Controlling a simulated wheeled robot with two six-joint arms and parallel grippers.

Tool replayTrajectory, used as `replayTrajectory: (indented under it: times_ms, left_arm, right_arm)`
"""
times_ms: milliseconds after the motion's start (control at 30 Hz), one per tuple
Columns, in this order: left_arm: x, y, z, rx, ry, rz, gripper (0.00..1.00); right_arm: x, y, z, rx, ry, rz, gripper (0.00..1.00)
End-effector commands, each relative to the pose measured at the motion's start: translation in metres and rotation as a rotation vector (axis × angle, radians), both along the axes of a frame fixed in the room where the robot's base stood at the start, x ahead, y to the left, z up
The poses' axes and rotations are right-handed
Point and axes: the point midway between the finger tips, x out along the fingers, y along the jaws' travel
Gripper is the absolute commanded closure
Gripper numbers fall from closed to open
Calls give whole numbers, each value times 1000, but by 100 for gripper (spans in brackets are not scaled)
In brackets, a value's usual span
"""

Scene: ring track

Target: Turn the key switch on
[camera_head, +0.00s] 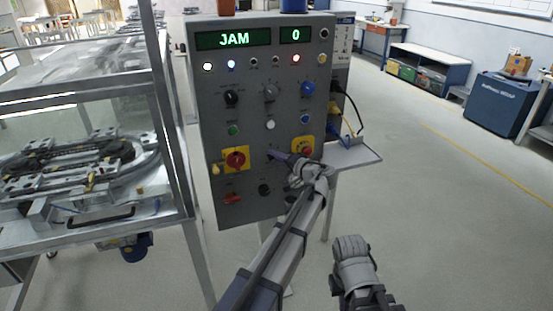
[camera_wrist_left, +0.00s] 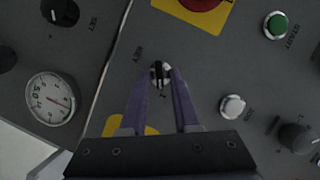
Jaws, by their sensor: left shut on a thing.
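The grey control panel (camera_head: 215,110) faces me, with a green display reading JAM and 0. In the left wrist view, the key switch (camera_wrist_left: 160,72) is a small round metal lock with a dark key in it. My left gripper (camera_wrist_left: 161,88) is shut on the key, its two purple fingers at either side. In the head view, the left gripper (camera_head: 275,156) reaches the lower middle of the panel and hides the key switch there. The key's exact angle is hard to tell. Part of my right arm shows at the lower middle right; its fingers are hidden.
A red knob on a yellow plate (camera_head: 235,160) is left of the left gripper; another yellow-plated knob (camera_head: 303,147) is close on its right. A white button (camera_wrist_left: 232,107) and a gauge (camera_wrist_left: 50,98) flank the fingers. A glass-walled machine (camera_head: 75,165) stands left; open floor lies right.

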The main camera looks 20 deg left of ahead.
Motion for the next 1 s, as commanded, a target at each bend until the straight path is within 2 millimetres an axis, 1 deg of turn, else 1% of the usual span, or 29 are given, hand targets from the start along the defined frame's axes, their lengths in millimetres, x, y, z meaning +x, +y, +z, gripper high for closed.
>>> replayTrajectory:
  times_ms: [333,367,400,467,667,767,867,1000]
  left_arm:
    - [-1,-1,-1,-2,3,1,100]
    - [-1,-1,-1,-2,3,1,69]
    - [-1,-1,-1,-2,3,1,65]
    - [-1,-1,-1,0,2,0,59]
    - [0,0,0,1,2,0,59]
    - [-3,-3,1,1,2,0,59]
    - [-10,-13,4,1,1,-1,59]
    - [-24,-32,9,1,2,-2,59]
  right_arm:
    - [0,0,0,0,0,0,100]
    - [0,0,0,0,0,0,100]
    - [0,0,0,0,0,0,100]
    - [0,0,0,0,0,0,100]
    - [0,0,0,0,0,0,100]
    - [0,0,1,0,0,0,100]
    - [0,0,4,0,0,0,100]
    - [0,0,9,0,0,0,100]
